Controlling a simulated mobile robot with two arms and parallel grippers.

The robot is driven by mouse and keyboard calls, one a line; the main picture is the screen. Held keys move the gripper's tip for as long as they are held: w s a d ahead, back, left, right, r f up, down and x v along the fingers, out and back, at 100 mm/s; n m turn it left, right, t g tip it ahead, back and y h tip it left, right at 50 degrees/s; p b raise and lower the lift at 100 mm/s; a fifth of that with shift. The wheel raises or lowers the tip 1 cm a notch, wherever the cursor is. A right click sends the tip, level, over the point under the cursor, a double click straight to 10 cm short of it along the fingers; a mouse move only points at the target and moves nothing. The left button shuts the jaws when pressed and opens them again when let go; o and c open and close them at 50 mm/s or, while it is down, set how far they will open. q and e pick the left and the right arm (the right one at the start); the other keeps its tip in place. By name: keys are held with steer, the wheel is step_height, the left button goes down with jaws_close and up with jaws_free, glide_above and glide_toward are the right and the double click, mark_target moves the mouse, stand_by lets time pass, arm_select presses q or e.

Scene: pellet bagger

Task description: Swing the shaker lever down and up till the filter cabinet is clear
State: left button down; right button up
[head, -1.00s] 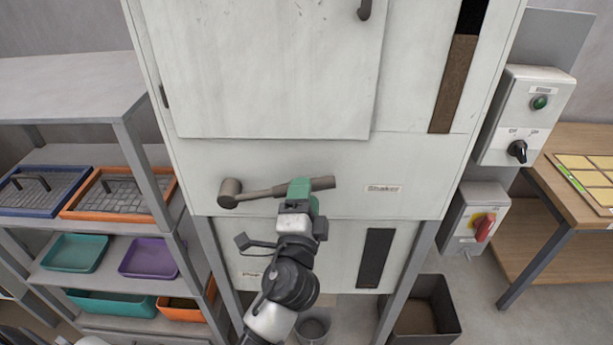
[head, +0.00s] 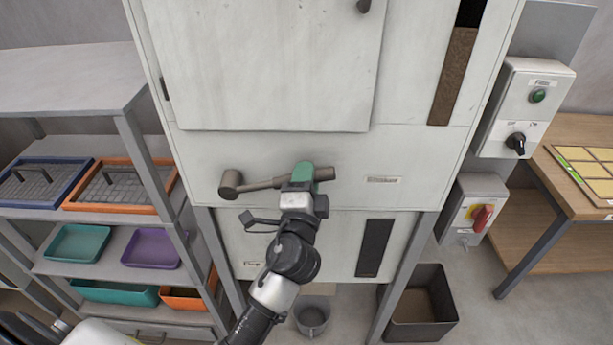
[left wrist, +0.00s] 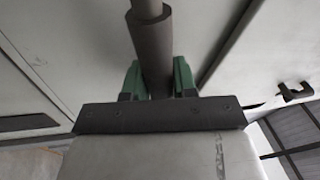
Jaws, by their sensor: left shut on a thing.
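The shaker lever (head: 262,184) is a grey-brown bar on the front of the pale filter cabinet (head: 270,155). Its round hub is at the left, and the bar lies nearly level, its right end slightly higher. My left gripper (head: 303,174), with green fingers, is shut on the bar near its right end. The left wrist view shows the bar (left wrist: 153,50) between both green fingers (left wrist: 157,80). A tall window (head: 454,75) at the cabinet's upper right shows brown below a black top part. My right gripper is not in view.
A shelf rack (head: 130,135) with coloured trays stands at the left. A switch box (head: 525,105) and a box with a red knob (head: 472,212) are at the right. A grey bucket (head: 312,318) and dark bin (head: 420,305) stand below the cabinet.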

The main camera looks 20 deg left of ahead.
arm_select(q)
steer(key=shift+f, duration=0.1)
steer(key=shift+d+f+m+b, duration=0.2)
steer(key=shift+f+m+b, duration=0.15)
steer(key=shift+f+m, duration=0.5)
step_height(320, 180, down, 9)
steer(key=a+m+h+b, duration=0.1)
steer(key=m+h, duration=0.1)
steer(key=m, duration=0.5)
steer(key=shift+s+r+g+h, duration=0.15)
steer(key=shift+g+h, duration=0.15)
steer(key=shift+g, duration=0.1)
steer(key=c, duration=0.9)
jaws_free()
